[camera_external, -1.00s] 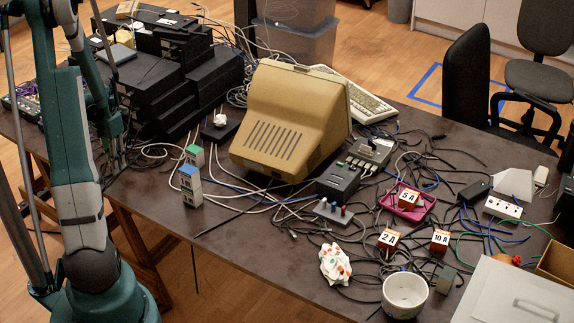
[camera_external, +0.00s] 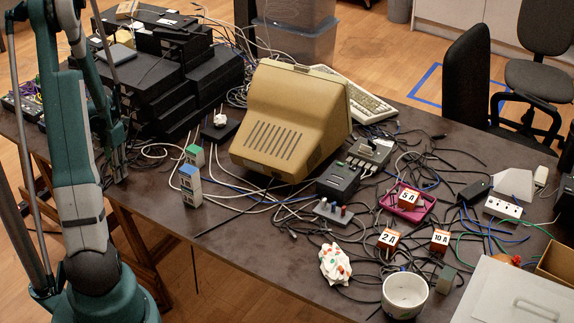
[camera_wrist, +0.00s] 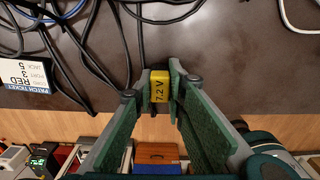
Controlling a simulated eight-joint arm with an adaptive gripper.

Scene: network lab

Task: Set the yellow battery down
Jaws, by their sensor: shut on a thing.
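The yellow battery (camera_wrist: 159,86), marked "7.2 V", sits between the fingertips of my gripper (camera_wrist: 160,88) in the wrist view. The fingers are shut on it from both sides. Behind it are the dark table top (camera_wrist: 225,60) and the table's edge. I cannot tell whether the battery touches the table. In the external view my gripper (camera_external: 116,165) points down at the table's left part, in front of the black stacked boxes. The battery cannot be made out there.
Black cables (camera_wrist: 95,50) and a patch ticket (camera_wrist: 22,85) lie left of the battery in the wrist view. Black stacked boxes (camera_external: 150,85) stand beside my arm. Two small blocks, green-topped (camera_external: 195,156) and blue-topped (camera_external: 190,185), stand to the right. Bare table lies right of the battery.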

